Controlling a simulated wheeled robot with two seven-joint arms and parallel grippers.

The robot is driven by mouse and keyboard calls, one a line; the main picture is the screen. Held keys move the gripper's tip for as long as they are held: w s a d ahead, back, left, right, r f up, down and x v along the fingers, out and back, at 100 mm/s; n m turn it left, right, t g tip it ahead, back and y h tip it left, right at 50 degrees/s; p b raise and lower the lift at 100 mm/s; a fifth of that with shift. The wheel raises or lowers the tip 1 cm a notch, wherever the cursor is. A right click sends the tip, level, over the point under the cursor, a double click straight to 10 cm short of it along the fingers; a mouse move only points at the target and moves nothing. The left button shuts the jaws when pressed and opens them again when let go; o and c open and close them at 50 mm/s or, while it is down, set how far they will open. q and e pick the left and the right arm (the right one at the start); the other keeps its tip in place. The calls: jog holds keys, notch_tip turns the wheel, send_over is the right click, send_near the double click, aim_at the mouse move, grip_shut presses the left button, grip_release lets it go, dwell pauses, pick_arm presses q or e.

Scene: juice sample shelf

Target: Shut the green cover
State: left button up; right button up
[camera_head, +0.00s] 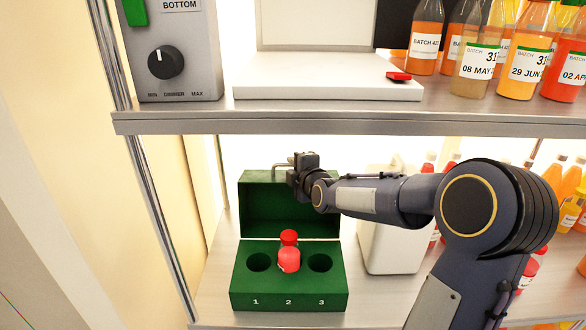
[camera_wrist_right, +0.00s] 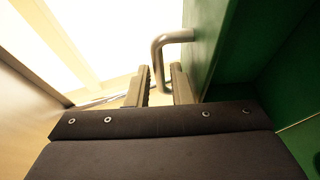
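A green box (camera_head: 290,297) stands on the lower shelf in the head view, with three holes marked 1, 2 and 3. Its green cover (camera_head: 270,212) stands raised at the back, and shows on the right in the wrist view (camera_wrist_right: 225,60). A grey metal handle (camera_head: 280,167) is on the cover; it also shows in the wrist view (camera_wrist_right: 158,55). My right gripper (camera_head: 296,172) is at the handle. In the wrist view, the fingers (camera_wrist_right: 162,85) lie closely on both sides of the handle bar. My left gripper is not in view.
A red-capped sample (camera_head: 289,258) stands in the box's middle hole; the outer holes are empty. A white container (camera_head: 390,245) stands right of the box. The upper shelf edge (camera_head: 350,124) runs above my arm. Several juice bottles stand at the right.

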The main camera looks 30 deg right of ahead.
jog(key=shift+w, duration=0.1)
grip_shut()
